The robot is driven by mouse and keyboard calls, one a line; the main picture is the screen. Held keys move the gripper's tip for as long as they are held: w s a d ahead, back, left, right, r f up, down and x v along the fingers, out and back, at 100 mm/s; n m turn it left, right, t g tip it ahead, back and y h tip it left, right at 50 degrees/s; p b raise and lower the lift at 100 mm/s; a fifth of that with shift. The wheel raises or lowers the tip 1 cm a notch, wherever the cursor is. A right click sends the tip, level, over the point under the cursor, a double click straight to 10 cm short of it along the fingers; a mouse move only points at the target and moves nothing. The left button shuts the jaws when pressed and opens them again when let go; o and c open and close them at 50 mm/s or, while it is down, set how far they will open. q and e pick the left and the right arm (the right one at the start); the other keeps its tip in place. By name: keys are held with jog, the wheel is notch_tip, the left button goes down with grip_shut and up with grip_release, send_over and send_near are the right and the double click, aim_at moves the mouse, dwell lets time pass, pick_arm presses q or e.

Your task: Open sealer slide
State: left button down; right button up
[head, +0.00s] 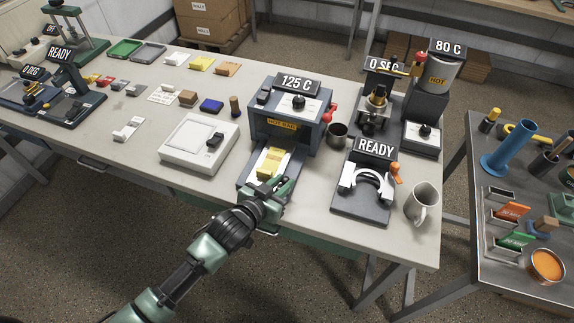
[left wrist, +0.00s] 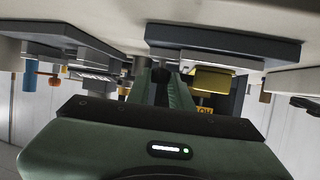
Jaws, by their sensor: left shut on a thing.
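The sealer (head: 315,133) is a grey box with a "125 C" display, a "HOT BAR" label and a red lever on its right side. Its slide (head: 247,182) sticks out at the front, with a pale strip and a yellow block (head: 267,168) on it. My left gripper (head: 280,187) is at the slide's front right, shut on a part of the slide that its fingers hide. In the left wrist view the green fingers (left wrist: 166,88) are close together, beside the yellow block (left wrist: 212,80). My right gripper is not in view.
A white flat device (head: 199,143) stands left of the sealer. A dark mug (head: 338,136), a "READY" clamp stand (head: 362,205) and a pale mug (head: 421,202) stand to the right. The table's front edge is under my left arm.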

pick_arm(q)
jog(key=shift+s+r, duration=0.2)
jog(key=shift+s, duration=0.05)
jog(key=shift+w+f, duration=0.1)
jog(key=shift+w, duration=0.05)
jog(key=shift+w+f, duration=0.1)
jog(key=shift+w, duration=0.05)
jog(key=c, duration=1.5)
grip_release()
jog(key=shift+c, duration=0.2)
jog(key=shift+o, duration=1.4)
jog(key=shift+s+a, duration=0.25)
jog(key=shift+s, duration=0.2)
jog(key=b+v, duration=0.1)
jog(key=v, duration=0.6)
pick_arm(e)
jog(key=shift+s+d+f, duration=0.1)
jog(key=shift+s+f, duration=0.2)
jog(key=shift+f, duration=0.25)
pick_arm(q)
jog(key=shift+w, duration=0.1)
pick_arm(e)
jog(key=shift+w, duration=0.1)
